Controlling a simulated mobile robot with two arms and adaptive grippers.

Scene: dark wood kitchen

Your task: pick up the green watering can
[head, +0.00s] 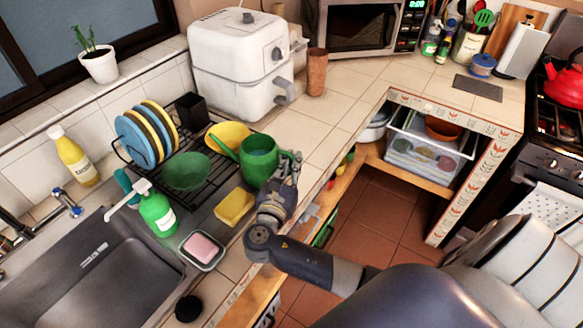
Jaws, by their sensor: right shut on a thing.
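The green watering can (258,163) is at the right end of the black dish rack, with its spout pointing left toward the yellow bowl. My right gripper (285,166) reaches up from the front and is shut on the can's right side. The fingers partly hide that side, so the handle there is hard to make out. The can looks upright. Whether its base touches the rack or counter I cannot tell. My left gripper is not in view.
The dish rack (205,185) holds a green bowl (187,171), a yellow bowl (229,136) and several plates (146,134). A yellow sponge (234,207), pink soap dish (202,250) and green bottle (157,213) stand left of my arm. A white air fryer (238,75) is behind.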

